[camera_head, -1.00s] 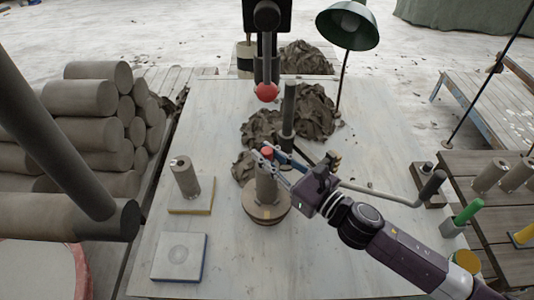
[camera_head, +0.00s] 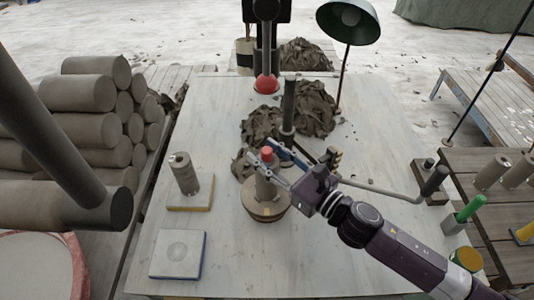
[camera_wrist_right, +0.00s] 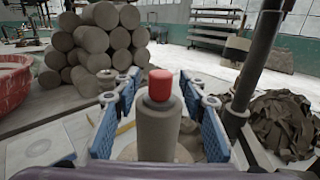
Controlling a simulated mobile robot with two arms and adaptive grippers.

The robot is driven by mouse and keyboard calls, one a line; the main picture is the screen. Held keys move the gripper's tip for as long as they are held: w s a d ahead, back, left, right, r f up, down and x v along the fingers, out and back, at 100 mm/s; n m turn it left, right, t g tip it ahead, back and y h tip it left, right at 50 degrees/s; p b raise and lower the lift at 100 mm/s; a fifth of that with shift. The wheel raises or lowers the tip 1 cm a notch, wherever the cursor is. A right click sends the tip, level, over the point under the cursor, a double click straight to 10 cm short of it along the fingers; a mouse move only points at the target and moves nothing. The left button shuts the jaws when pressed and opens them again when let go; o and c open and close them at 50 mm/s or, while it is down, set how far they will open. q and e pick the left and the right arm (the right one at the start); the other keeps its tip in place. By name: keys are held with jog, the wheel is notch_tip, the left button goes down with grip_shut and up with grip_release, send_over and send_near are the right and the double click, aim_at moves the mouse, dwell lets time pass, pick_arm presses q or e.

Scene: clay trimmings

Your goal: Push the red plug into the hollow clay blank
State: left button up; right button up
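The red plug (camera_head: 267,153) sits upright at the top of the hollow clay blank (camera_head: 265,187), with its red head standing above the rim. It also shows in the right wrist view (camera_wrist_right: 160,85), on top of the grey blank (camera_wrist_right: 159,130). How deep the plug goes inside is hidden. The blank stands upright on a round stand (camera_head: 281,209). My right gripper (camera_head: 262,150) comes from the right, and its blue-padded fingers (camera_wrist_right: 160,125) are spread either side of the blank, with gaps on both sides. My left gripper is not in view.
Another clay blank (camera_head: 185,175) stands on a square board (camera_head: 193,205) to the left, with a bare square board (camera_head: 178,255) in front. A dark post (camera_head: 288,108) and clay trimmings (camera_head: 316,105) lie behind the stand. A lamp (camera_head: 347,20) stands at the back. Stacked clay cylinders (camera_head: 95,95) are left.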

jog(key=v, duration=1.2)
dwell(0.6)
